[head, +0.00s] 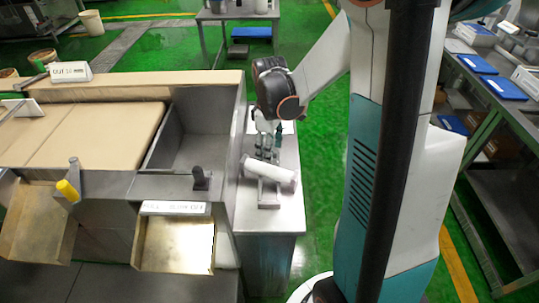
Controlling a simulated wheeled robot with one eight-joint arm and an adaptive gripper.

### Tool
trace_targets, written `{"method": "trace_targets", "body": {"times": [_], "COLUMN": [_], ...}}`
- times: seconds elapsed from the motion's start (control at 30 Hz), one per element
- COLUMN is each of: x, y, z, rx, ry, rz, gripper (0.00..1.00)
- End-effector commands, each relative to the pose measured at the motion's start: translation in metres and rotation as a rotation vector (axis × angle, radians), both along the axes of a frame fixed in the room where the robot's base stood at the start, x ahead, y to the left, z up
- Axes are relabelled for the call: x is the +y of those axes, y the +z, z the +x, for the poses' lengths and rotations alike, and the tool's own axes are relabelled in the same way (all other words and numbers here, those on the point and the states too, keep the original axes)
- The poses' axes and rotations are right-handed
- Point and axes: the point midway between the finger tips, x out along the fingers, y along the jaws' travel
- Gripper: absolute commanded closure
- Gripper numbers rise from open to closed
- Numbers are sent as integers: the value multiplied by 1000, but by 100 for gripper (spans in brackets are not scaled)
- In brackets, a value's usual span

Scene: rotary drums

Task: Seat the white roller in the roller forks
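The white roller (270,170) lies slantwise, its left end higher in the picture, over a small grey metal stand (269,195) on the steel side table. Whether it sits in the roller forks or only rests across them is too small to tell. My gripper (266,148) points down just behind the roller, close to its upper left part. Its fingers are small and overlap with metal parts there, so I cannot tell whether they touch the roller or are open or shut.
The steel side table (260,219) has bare room in front of the stand. A large machine with tan panels (103,135) and an open grey bin (195,140) stands directly left. Two open metal trays (178,245) jut forward. A bench with blue trays (480,65) is at right.

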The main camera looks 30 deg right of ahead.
Motion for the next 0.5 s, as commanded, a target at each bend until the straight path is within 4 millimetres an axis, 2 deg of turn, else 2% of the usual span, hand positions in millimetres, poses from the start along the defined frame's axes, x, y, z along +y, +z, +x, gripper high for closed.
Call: {"method": "trace_targets", "body": {"times": [0.03,0.2,0.5], "x": [0,0,0], "y": [9,22,24], "z": [0,0,0], "rx": [0,0,0], "ry": [0,0,0], "rz": [0,0,0], "gripper": [49,49,49]}}
